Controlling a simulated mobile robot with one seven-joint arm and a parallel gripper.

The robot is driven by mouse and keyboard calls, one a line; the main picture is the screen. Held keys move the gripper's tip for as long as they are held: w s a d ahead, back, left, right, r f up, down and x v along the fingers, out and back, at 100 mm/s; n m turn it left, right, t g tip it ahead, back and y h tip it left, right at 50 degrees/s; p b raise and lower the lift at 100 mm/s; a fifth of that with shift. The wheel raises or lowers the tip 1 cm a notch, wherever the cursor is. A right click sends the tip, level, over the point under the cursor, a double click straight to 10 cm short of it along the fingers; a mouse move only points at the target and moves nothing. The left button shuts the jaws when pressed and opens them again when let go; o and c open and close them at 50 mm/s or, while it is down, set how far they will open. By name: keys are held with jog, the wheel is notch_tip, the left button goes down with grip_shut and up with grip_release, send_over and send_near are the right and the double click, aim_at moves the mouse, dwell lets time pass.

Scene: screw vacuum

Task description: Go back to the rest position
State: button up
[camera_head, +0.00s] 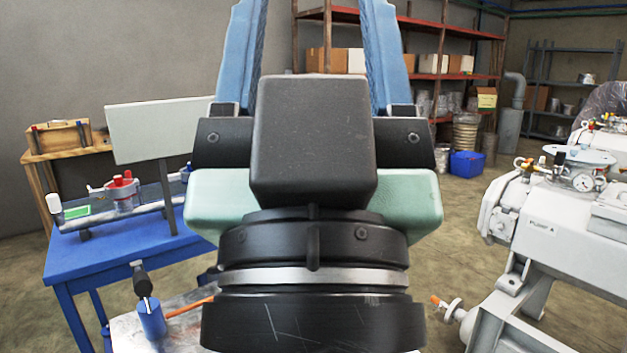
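My gripper (313,40) fills the middle of the camera_head view, close to the camera and pointing up and away. Its two blue fingers stand wide apart on either side of a black block on the gripper body. I see only background between the fingers, and nothing held there. The fingertips run out of the top of the picture, so the very ends are hidden. The gripper's dark round wrist hides the floor and whatever lies directly behind it.
A blue table (128,247) with a fixture (122,192) and a pale panel (158,128) stands left. The light grey pump labelled Pump A (545,235) stands close on the right. Shelves (423,76) and a blue bin (467,163) are behind. Some floor is clear between them.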

notch_tip(320, 180, up, 20)
jog(key=p, duration=1.8)
jog(key=shift+f, duration=0.2)
